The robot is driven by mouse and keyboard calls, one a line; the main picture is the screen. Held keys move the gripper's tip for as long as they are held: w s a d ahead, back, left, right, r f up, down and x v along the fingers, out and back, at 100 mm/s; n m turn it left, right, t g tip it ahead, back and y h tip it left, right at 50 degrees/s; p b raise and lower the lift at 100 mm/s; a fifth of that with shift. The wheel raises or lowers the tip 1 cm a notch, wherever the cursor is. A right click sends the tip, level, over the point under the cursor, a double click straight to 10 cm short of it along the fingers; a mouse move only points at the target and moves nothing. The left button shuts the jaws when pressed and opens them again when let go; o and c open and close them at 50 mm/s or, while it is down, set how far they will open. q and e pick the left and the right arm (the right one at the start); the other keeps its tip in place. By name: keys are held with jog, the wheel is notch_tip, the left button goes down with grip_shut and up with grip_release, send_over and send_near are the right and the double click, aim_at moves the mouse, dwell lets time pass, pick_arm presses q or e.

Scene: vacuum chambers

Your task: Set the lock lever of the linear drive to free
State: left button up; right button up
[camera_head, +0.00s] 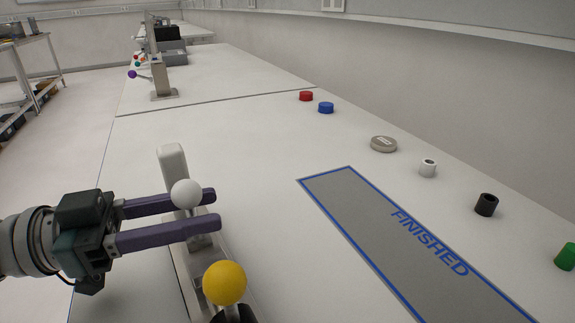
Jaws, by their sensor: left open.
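The linear drive (173,158) stands on the white bench at the lower left, a pale rail running toward the front edge of the view. A lever with a white ball knob (187,193) rises from it. A second knob, a yellow ball (225,283), stands nearer on a dark base. My left gripper (214,209) is open. Its two purple fingers reach in from the left, one on the far side and one on the near side of the white-knobbed lever. I cannot tell whether either finger touches it. The view does not show which knob belongs to the lock lever. My right gripper is not in view.
A grey FINISHED mat (365,225) with a blue border lies to the right. Red (306,96), blue (326,107), white (428,168), black (486,204) and green (567,256) pieces and a beige disc (383,144) line the wall side. A stand with a purple ball (132,74) is farther back.

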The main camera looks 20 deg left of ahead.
pick_arm(q)
grip_shut()
dwell(0.3)
dwell(1.2)
